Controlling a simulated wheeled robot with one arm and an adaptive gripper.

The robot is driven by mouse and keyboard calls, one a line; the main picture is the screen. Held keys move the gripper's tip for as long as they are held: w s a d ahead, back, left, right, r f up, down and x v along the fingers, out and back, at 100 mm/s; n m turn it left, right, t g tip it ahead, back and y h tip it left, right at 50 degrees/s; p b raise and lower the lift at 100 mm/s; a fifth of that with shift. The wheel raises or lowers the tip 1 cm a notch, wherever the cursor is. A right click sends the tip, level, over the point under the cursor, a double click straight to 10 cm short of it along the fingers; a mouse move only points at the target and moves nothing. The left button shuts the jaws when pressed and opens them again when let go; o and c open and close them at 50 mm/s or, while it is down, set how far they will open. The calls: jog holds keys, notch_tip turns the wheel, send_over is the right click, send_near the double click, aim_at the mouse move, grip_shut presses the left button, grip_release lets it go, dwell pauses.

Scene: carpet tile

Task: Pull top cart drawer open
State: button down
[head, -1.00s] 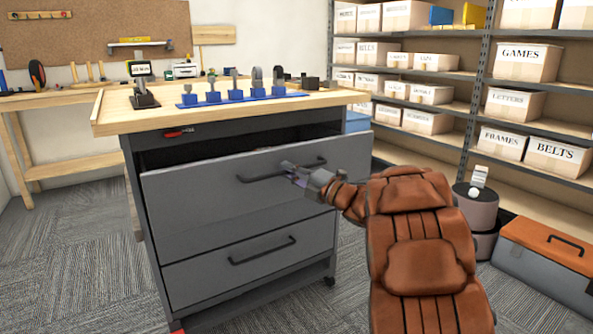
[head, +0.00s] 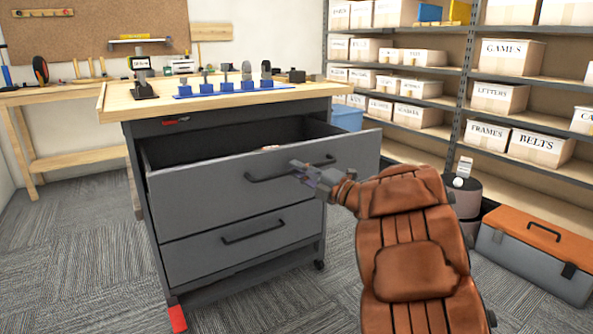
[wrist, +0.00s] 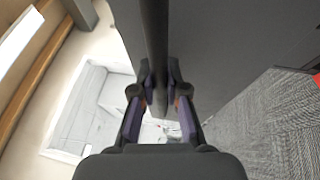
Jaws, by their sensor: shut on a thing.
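The grey cart (head: 137,185) has a wooden top. Its top drawer (head: 215,200) stands well open, and its dark inside shows behind the front panel. A black bar handle (head: 265,178) runs across the drawer front. My gripper (head: 303,170) is shut on the right part of this handle. In the wrist view my gripper (wrist: 160,100) shows its two fingers closed on the dark bar (wrist: 154,40). A light object (head: 270,148) shows partly inside the drawer; the front hides the rest.
A lower drawer (head: 240,245) with its own handle is shut. A blue rack (head: 231,90) with several tools stands on the cart top. An orange-lidded toolbox (head: 535,250) and shelves of boxes stand at right. Carpet is clear at left.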

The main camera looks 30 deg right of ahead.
dwell(0.3)
jog(key=c, duration=1.2)
grip_release()
jog(key=shift+s, duration=0.1)
jog(key=v, duration=1.2)
jog(key=shift+f, duration=0.1)
